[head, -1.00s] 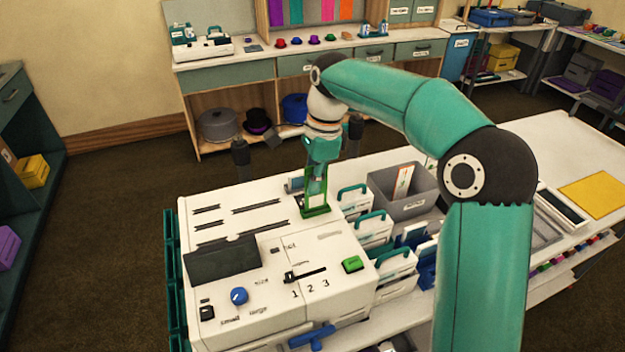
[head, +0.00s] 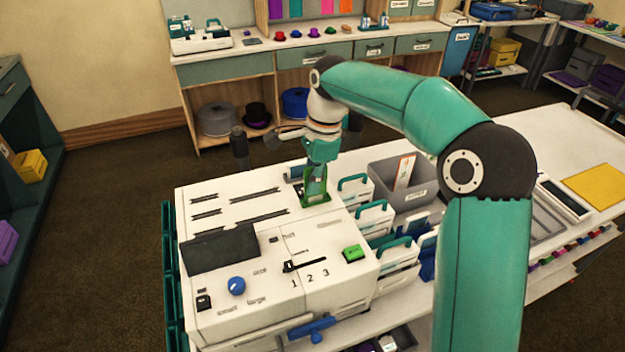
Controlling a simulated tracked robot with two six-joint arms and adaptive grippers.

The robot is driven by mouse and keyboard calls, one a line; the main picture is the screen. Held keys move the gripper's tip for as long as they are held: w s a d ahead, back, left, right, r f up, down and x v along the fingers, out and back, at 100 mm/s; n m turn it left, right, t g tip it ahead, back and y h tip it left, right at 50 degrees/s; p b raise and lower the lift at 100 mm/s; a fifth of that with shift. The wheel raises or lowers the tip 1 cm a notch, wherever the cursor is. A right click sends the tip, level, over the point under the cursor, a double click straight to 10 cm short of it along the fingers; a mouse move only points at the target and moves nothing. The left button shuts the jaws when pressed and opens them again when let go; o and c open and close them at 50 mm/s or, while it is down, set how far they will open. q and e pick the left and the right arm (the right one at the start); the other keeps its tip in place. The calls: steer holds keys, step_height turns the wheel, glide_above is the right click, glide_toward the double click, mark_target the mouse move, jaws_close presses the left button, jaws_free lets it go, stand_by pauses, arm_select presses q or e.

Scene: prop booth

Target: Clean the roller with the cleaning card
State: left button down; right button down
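The white machine (head: 250,280) stands on the table in the head view. It has a dark panel (head: 220,249), a blue knob (head: 236,286), a slider marked 1 2 3 and a green button (head: 352,253). My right gripper (head: 315,185) points down over its back right part, at a small green frame (head: 314,199). The fingers are too small and overlapped to tell if they are open or shut on anything. A small blue-grey cylinder lies just left of the gripper, partly hidden; I cannot tell if it is the roller. No cleaning card can be made out. My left gripper is out of view.
A grey bin (head: 411,202) and several teal-handled white holders (head: 372,217) stand close right of the machine. A yellow sheet (head: 594,186) lies on the table at the right. A shelf bench (head: 225,72) stands behind, across open floor.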

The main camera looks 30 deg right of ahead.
steer(key=shift+f+b, duration=0.75)
steer(key=shift+f, duration=0.5)
steer(key=c, duration=1.2)
jaws_free()
steer(key=shift+c, duration=0.2)
steer(key=r, duration=0.4)
steer(key=d+r, duration=0.1)
steer(key=r, duration=0.6)
steer(key=shift+s+d+r, duration=0.15)
steer(key=shift+d+r, duration=0.25)
